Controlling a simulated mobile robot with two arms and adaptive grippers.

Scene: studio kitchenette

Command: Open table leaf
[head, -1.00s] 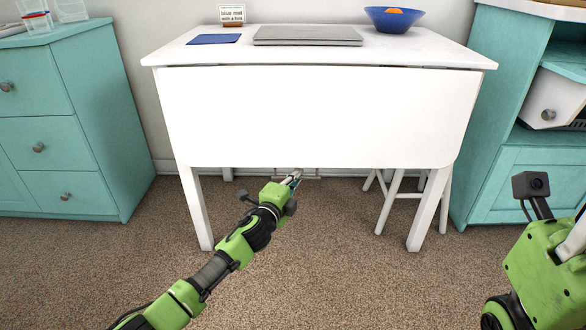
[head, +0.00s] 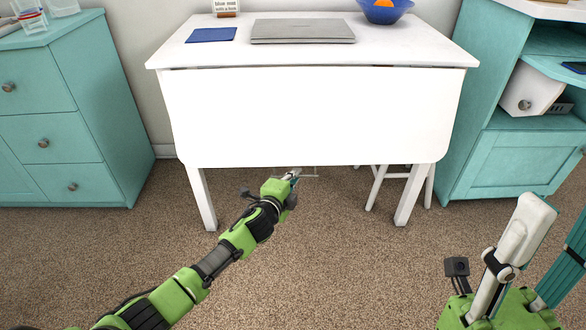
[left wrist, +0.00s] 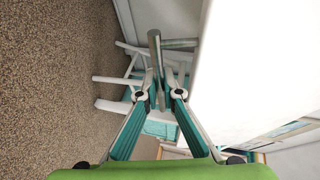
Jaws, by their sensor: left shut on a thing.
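The white table's leaf (head: 312,115) hangs down at the front of the white table (head: 215,60), its lower edge above the carpet. My left gripper (head: 294,174) is at that lower edge, near its middle, shut on a thin grey metal handle (left wrist: 155,62). In the left wrist view the fingertips (left wrist: 160,88) close around this bar, and the leaf (left wrist: 238,70) fills the right side. My right gripper (head: 560,212) is at the lower right of the head view, fingers pointing up and apart, empty and away from the leaf.
A closed laptop (head: 303,31), a blue mat (head: 211,35), a small sign and a blue bowl (head: 384,10) stand on the tabletop. A white stool (head: 378,188) is under the table. Teal cabinets flank it left (head: 60,120) and right (head: 520,170). Carpet in front is clear.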

